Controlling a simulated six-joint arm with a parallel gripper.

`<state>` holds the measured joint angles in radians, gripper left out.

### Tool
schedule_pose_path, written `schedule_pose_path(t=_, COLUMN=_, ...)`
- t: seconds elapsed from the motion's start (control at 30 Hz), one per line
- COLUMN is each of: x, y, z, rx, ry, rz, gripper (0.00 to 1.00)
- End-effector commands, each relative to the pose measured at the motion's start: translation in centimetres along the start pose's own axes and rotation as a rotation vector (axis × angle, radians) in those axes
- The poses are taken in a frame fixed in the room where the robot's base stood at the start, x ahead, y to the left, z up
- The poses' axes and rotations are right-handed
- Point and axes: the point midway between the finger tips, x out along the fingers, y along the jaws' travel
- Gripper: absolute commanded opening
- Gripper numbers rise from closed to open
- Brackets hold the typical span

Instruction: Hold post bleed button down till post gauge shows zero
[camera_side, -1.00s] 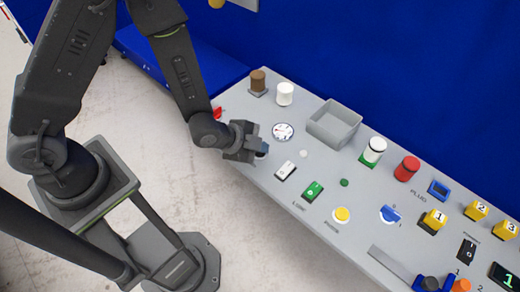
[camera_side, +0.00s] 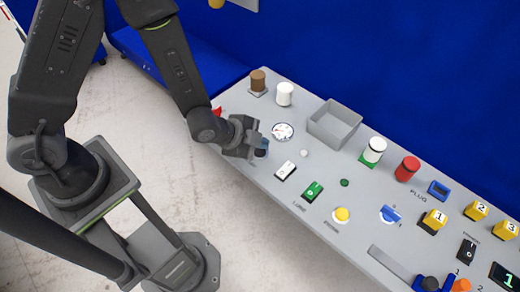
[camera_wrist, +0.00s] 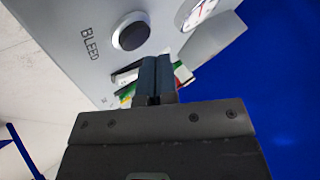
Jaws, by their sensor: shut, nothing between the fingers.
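The post gauge (camera_side: 283,131) is a round white dial on the grey panel. It is partly in the wrist view (camera_wrist: 198,11), cut off by the top edge; its reading is too small to tell. The bleed button (camera_wrist: 130,34) is a dark round cap in a pale ring beside the word BLEED. It is hidden by my gripper in the side view. My gripper (camera_wrist: 157,62) is shut and empty, its blue-grey fingertips pointing at the panel. In the wrist view the tips appear below and right of the button, apart from it in the picture. The side view also shows my gripper (camera_side: 262,149) left of the gauge.
A white rocker switch (camera_side: 285,171), a green switch (camera_side: 313,191) and a yellow button (camera_side: 342,215) line the panel's front edge. A grey open bin (camera_side: 334,123) stands behind the gauge. White (camera_side: 285,94) and brown (camera_side: 258,82) cylinders stand at the far left end.

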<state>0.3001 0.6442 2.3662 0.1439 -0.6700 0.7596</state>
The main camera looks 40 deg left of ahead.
Motion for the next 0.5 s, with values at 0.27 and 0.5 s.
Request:
schedule_pose_path(t=0.27, x=-0.1, y=-0.1, z=-0.1, rx=0.000, ry=0.001, rz=-0.001, gripper=0.00)
schedule_pose_path(t=0.5, x=-1.6, y=-1.2, z=-1.2, rx=-0.001, ry=0.002, rz=-0.002, gripper=0.00)
